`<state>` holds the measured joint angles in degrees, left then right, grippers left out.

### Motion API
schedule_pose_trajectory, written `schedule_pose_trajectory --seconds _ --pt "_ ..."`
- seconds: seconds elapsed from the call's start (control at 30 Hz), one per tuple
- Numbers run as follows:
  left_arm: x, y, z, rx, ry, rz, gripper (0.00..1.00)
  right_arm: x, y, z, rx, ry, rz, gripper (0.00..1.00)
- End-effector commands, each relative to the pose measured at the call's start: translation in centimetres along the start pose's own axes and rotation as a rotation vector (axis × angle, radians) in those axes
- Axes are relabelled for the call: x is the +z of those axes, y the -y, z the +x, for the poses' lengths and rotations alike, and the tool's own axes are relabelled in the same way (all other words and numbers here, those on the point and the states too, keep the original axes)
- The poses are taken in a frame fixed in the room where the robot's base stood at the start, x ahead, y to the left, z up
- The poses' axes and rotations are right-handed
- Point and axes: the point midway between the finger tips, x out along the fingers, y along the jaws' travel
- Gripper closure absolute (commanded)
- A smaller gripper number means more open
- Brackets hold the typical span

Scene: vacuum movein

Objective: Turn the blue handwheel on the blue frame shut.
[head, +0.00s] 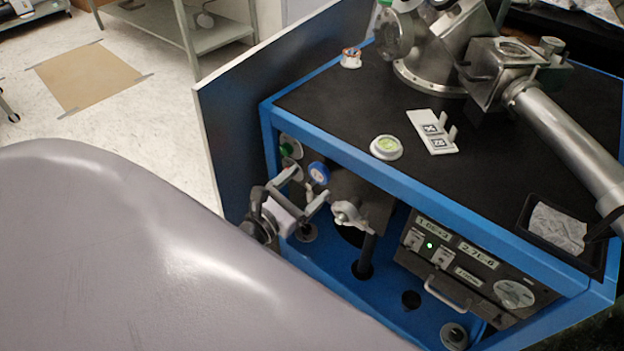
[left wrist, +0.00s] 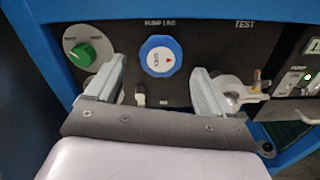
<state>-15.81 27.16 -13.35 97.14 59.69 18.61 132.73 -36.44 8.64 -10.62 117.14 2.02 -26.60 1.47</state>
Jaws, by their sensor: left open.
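The blue handwheel (head: 318,172) is a small round knob on the dark front panel of the blue frame (head: 430,207). In the left wrist view the handwheel (left wrist: 161,55) faces me, with a white centre label and a small red mark. My left gripper (head: 308,183) is in front of this panel. In the left wrist view my left gripper (left wrist: 159,68) is open, with one finger on each side below the wheel. Gaps show between the fingers and the wheel, and nothing is held. My right gripper is not in view.
A green knob (left wrist: 84,52) is left of the wheel. A pale valve handle (head: 347,214) is close on the right. An instrument panel (head: 462,268) is further right. A white dish (head: 386,147) and metal pipework (head: 565,135) are on the black top.

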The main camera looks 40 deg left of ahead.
Motion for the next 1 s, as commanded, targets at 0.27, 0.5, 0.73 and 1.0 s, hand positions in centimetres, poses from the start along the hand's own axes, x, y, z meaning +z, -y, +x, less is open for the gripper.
schedule_pose_trajectory --seconds 0.27,0.5,0.73,1.0 --pt "0.0 0.0 2.4 -0.001 0.000 0.000 0.18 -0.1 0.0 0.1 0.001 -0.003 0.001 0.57" --pt "0.0 0.1 2.7 -0.002 -0.001 0.001 0.18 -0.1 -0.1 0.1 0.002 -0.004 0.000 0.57" --pt "0.0 0.1 2.7 -0.001 -0.001 0.001 0.63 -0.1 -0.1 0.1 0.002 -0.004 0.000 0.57" --pt "0.0 0.0 2.6 -0.001 -0.001 0.011 0.74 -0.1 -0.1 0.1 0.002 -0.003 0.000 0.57"
